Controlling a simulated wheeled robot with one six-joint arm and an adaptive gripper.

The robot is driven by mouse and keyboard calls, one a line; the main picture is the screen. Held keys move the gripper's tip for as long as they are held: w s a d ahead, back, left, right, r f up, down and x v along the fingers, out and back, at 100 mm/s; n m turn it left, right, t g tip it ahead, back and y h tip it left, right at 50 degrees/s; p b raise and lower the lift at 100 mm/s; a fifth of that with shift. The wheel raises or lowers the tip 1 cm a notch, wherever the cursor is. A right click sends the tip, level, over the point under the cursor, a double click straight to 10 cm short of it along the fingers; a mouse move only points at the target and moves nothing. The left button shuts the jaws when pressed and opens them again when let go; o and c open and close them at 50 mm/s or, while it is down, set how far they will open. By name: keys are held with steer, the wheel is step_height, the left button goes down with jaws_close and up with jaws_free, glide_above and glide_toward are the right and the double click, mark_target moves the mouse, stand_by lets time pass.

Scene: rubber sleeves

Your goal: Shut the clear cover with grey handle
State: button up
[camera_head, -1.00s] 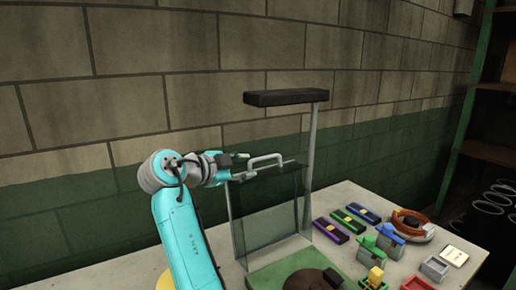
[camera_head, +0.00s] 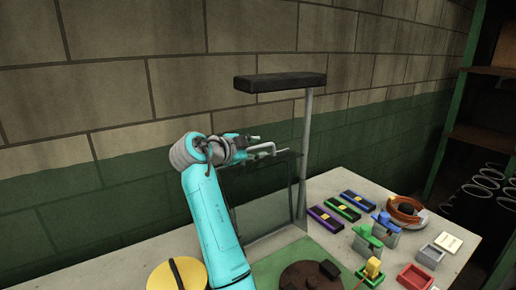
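The clear cover (camera_head: 268,208) is a see-through panel standing upright at the back edge of a green base (camera_head: 270,262). Its grey handle (camera_head: 274,149) is at the panel's top. My gripper (camera_head: 256,147) is at the handle from the left, and its fingers overlap the handle in the picture. Whether the fingers are open or closed on it cannot be told. My arm hides the panel's left part. A dark brown round piece (camera_head: 308,275) lies on the green base.
A grey post (camera_head: 306,125) carries a dark bar (camera_head: 280,82) just above my gripper. A yellow disc (camera_head: 165,277) is by my arm. Several coloured blocks (camera_head: 342,209), a red tray (camera_head: 415,277) and a brown ring (camera_head: 405,208) lie right on the table (camera_head: 330,180). A shelf stands far right.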

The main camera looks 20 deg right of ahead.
steer(key=shift+w+d+f, duration=0.15)
steer(key=shift+w+d, duration=0.2)
steer(key=shift+d, duration=0.15)
jaws_close()
